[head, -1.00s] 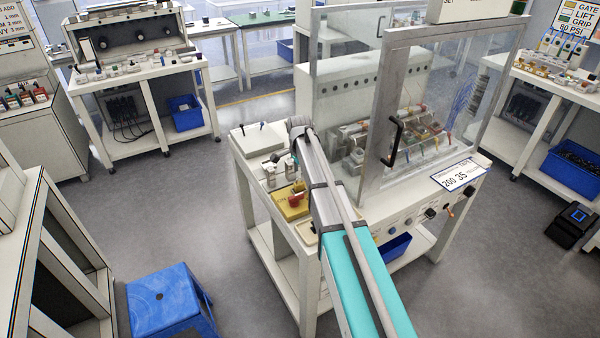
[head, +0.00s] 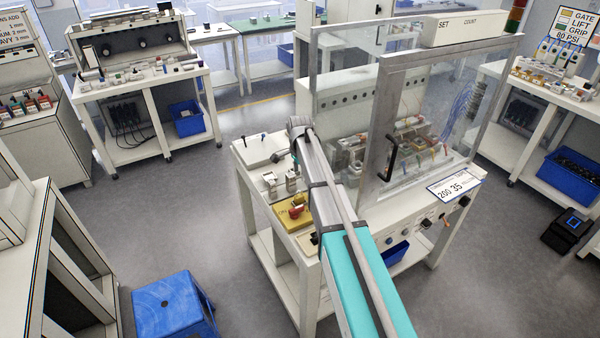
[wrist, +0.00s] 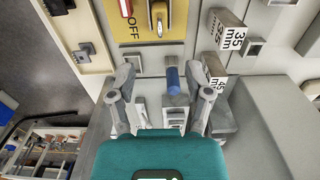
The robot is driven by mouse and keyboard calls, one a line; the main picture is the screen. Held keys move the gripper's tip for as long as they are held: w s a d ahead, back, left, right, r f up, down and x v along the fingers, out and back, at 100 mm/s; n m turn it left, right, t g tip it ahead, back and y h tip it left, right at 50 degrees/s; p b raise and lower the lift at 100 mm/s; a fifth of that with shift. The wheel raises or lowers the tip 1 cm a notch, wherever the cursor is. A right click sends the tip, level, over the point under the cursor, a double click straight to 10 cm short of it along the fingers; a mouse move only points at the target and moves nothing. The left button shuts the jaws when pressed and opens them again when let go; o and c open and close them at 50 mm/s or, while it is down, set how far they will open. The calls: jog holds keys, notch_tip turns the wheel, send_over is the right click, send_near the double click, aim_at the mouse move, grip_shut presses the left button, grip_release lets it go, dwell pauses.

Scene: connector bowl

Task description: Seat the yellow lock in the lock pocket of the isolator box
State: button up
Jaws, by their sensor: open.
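The yellow isolator box (head: 286,216) with a red part sits on the near left of the bench in the head view. My gripper (wrist: 166,78) is open below the box in the picture. A blue-tipped pin (wrist: 172,80) shows between its fingers, not gripped. The lock pocket is not clear.
Blocks marked 35 mm (wrist: 232,36) and 45 mm stand right of my gripper, with a large grey block (wrist: 265,125) below them. A clear guard with a metal frame (head: 378,130) rises beside my arm. A blue stool (head: 172,304) stands on the floor.

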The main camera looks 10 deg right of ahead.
dwell(0.6)
jog(key=s+n, duration=1.4)
jog(key=s, duration=1.5)
jog(key=shift+s, duration=0.1)
